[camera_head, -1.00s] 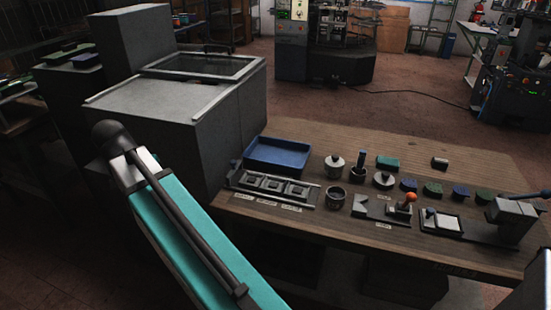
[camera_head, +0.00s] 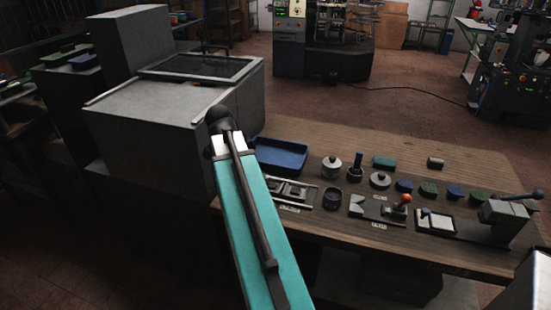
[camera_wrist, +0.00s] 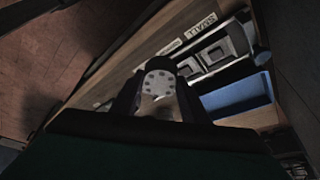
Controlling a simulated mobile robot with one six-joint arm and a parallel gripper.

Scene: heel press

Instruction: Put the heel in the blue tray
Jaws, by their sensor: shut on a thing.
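The blue tray (camera_head: 279,165) stands at the back left of the wooden table in the head view, beside the grey cabinet, and is partly behind my arm. It also shows in the wrist view (camera_wrist: 236,95), to the right of my gripper. My gripper (camera_wrist: 158,98) shows in the wrist view, its dark fingers shut on a pale piece with a round, holed face, which looks like the heel (camera_wrist: 159,82). The held piece appears above the table and apart from the tray. The head view does not show the gripper or the held piece.
A fixture with square pockets (camera_head: 292,192) lies just in front of the tray. Several pots, lidded jars and small coloured blocks stand in the table's middle. A lever press (camera_head: 505,215) stands at the right. A large grey cabinet (camera_head: 160,125) borders the table's left side.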

